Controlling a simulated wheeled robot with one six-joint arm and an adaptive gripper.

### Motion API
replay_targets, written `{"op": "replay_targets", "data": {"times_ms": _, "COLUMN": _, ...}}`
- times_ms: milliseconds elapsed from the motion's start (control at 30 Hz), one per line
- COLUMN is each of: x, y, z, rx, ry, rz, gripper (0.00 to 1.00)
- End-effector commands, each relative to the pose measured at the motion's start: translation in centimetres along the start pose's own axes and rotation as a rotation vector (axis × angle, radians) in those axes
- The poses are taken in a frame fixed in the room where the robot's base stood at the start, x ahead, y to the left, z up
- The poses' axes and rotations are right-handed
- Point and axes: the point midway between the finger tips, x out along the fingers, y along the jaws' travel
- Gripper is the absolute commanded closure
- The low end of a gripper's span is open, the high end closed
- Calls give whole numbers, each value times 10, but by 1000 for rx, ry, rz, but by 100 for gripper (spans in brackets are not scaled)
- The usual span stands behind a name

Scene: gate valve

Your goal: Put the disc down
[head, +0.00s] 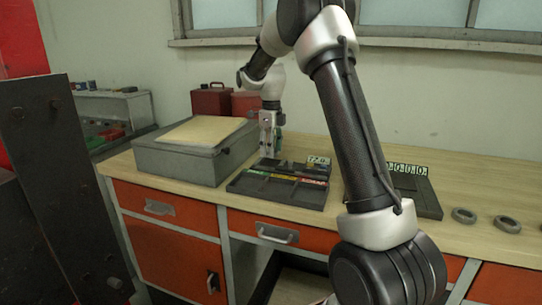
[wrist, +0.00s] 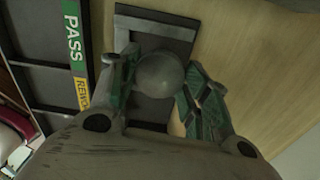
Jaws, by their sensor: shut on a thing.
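My gripper (head: 270,140) is over the bench, at the back edge of the dark sorting tray with coloured labels (head: 280,190). In the wrist view my gripper (wrist: 163,82) is shut on a round grey disc (wrist: 160,73), held between its green-padded fingers. Below the disc is a dark grey flat piece with a raised frame (wrist: 150,30). I cannot tell whether the disc touches it. The sorting tray (wrist: 48,88) with its green PASS strip and yellow strip lies to the left in the wrist view. In the head view the disc is too small or hidden to make out.
A grey case with a tan top (head: 195,152) stands left of the tray. A second dark tray with number tags (head: 428,195) lies right, partly behind my arm. Two grey rings (head: 463,215) (head: 507,224) lie farther right. Red containers (head: 211,101) stand at the back. The bench's back right is clear.

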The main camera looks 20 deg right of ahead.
Motion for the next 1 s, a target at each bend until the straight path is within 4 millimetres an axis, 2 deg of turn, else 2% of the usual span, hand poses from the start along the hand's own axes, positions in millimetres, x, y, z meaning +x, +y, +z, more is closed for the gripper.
{"op": "replay_targets", "data": {"times_ms": 100, "x": 19, "y": 0, "z": 0, "rx": 0, "ry": 2, "rz": 2, "gripper": 89}}
{"op": "replay_targets", "data": {"times_ms": 200, "x": 28, "y": 0, "z": 0, "rx": 0, "ry": 1, "rz": 0, "gripper": 89}}
{"op": "replay_targets", "data": {"times_ms": 533, "x": 32, "y": 0, "z": 0, "rx": 0, "ry": 0, "rz": 0, "gripper": 89}}
{"op": "replay_targets", "data": {"times_ms": 567, "x": 32, "y": 0, "z": 0, "rx": 0, "ry": 0, "rz": 0, "gripper": 48}}
{"op": "replay_targets", "data": {"times_ms": 633, "x": 32, "y": 0, "z": 0, "rx": 0, "ry": 1, "rz": 1, "gripper": 35}}
{"op": "replay_targets", "data": {"times_ms": 667, "x": 31, "y": 0, "z": 0, "rx": 0, "ry": 1, "rz": 1, "gripper": 32}}
{"op": "replay_targets", "data": {"times_ms": 1000, "x": 29, "y": 0, "z": 0, "rx": 0, "ry": 0, "rz": 0, "gripper": 32}}
